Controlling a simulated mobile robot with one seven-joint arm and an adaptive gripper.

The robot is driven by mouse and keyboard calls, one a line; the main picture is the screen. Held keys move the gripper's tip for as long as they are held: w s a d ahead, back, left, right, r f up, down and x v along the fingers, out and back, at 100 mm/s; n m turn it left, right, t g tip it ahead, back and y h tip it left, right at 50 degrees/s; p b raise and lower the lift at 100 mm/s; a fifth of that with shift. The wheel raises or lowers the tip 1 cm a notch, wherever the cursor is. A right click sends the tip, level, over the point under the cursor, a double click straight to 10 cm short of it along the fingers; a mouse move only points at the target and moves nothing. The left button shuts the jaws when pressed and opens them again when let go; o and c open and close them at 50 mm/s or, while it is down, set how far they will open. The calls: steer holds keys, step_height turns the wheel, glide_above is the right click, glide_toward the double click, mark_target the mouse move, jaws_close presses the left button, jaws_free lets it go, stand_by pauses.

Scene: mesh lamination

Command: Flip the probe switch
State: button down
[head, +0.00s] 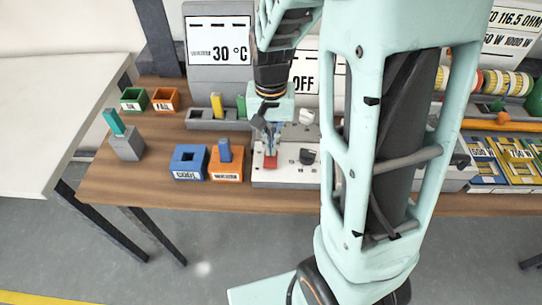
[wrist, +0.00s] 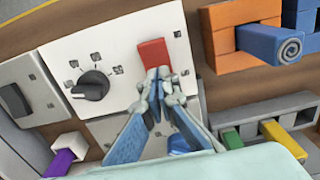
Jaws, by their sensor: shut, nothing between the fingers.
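A red block-like part (wrist: 153,53), possibly the probe switch, sits on the white panel (wrist: 115,48); its label is not readable. It also shows in the head view (head: 270,162). My gripper (wrist: 158,74) is shut and empty, with its fingertips at the near edge of the red part. I cannot tell whether they touch it. In the head view my gripper (head: 270,151) points down over the panel. A black knob (wrist: 94,85) with small marks around it is left of the red part in the wrist view. A dark rocker-like part (wrist: 14,101) is on a separate panel further left.
An orange block (head: 226,166) and a blue block (head: 187,167) stand left of the panel. A grey holder (head: 207,123) with coloured pegs is behind them. Displays read 30 °C (head: 222,46) and OFF (head: 302,84). My arm hides much of the right side.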

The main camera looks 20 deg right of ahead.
steer(key=shift+r+p, duration=2.65)
steer(key=shift+r, duration=0.75)
